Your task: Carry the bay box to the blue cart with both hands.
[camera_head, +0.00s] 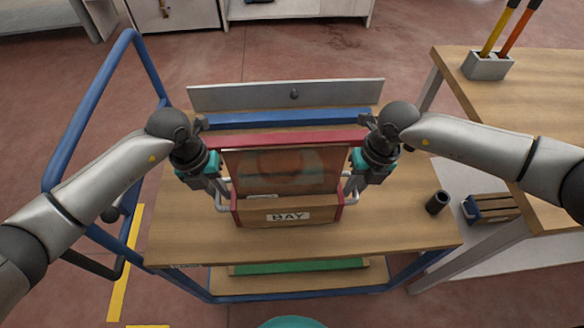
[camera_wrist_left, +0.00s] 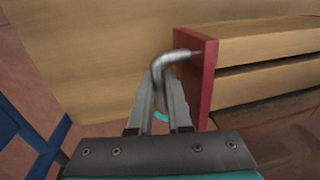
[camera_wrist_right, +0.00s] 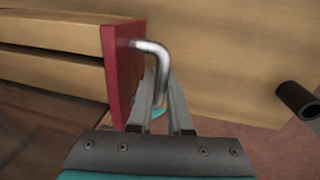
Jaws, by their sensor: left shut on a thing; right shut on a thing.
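The bay box (camera_head: 250,216) has red end walls, wooden slats and a white BAY label. It is upright over the wooden top of the blue cart (camera_head: 400,232); I cannot tell whether it touches the top. My left gripper (camera_head: 218,190) is shut on the metal handle at the box's left end, which also shows in the left wrist view (camera_wrist_left: 172,58). My right gripper (camera_head: 353,188) is shut on the handle at the right end, which also shows in the right wrist view (camera_wrist_right: 158,52). The box's inside looks brown and blurred.
A dark cylinder (camera_head: 437,202) stands on the cart top right of the box. A grey panel (camera_head: 240,97) and a blue bar (camera_head: 290,118) lie behind the box. A wooden table (camera_head: 540,100) with a tool holder (camera_head: 487,66) stands at the right. A small crate (camera_head: 492,208) sits below it.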

